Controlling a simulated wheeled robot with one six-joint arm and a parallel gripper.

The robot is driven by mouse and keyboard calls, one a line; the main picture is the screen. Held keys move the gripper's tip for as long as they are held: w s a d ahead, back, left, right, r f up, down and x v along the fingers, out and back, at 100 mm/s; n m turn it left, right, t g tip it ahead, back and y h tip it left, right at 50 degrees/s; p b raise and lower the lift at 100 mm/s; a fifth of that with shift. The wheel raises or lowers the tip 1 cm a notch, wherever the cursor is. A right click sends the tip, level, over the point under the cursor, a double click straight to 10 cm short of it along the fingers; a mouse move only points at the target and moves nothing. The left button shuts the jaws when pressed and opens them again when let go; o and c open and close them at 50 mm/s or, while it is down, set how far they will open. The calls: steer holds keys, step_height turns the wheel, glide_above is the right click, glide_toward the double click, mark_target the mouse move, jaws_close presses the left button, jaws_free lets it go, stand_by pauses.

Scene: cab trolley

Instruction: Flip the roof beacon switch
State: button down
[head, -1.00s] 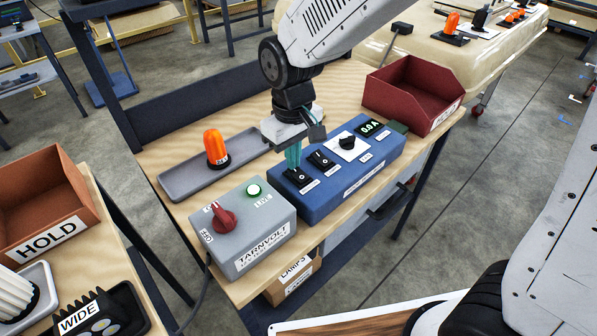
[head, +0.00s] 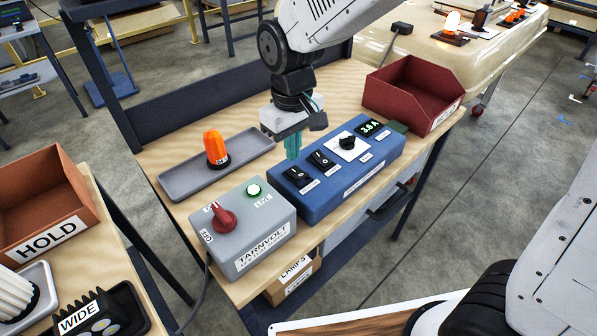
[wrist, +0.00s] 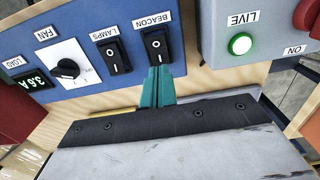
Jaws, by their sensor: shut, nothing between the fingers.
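The beacon switch is a black rocker labelled BEACON (wrist: 156,45) in the wrist view, and the left rocker on the blue panel (head: 345,190) in the head view (head: 297,177). My gripper (head: 292,155) has its teal fingers shut and empty, just above and behind that rocker. In the wrist view the fingertips (wrist: 157,72) show close to the rocker's near end; I cannot tell whether they touch. On the cream cab roof at the back, the left beacon (head: 452,23) glows bright. The panel's load display (head: 368,128) reads about 3.6 A.
The LAMPS rocker (head: 322,160) and fan knob (head: 347,142) lie right of the beacon switch. A grey TARNVOLT box (head: 255,225) with red knob and lit green LIVE light stands at left. An orange beacon (head: 216,147) sits in a grey tray. A red bin (head: 410,95) stands right.

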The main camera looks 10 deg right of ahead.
mark_target(293, 170)
steer(key=shift+r, duration=1.95)
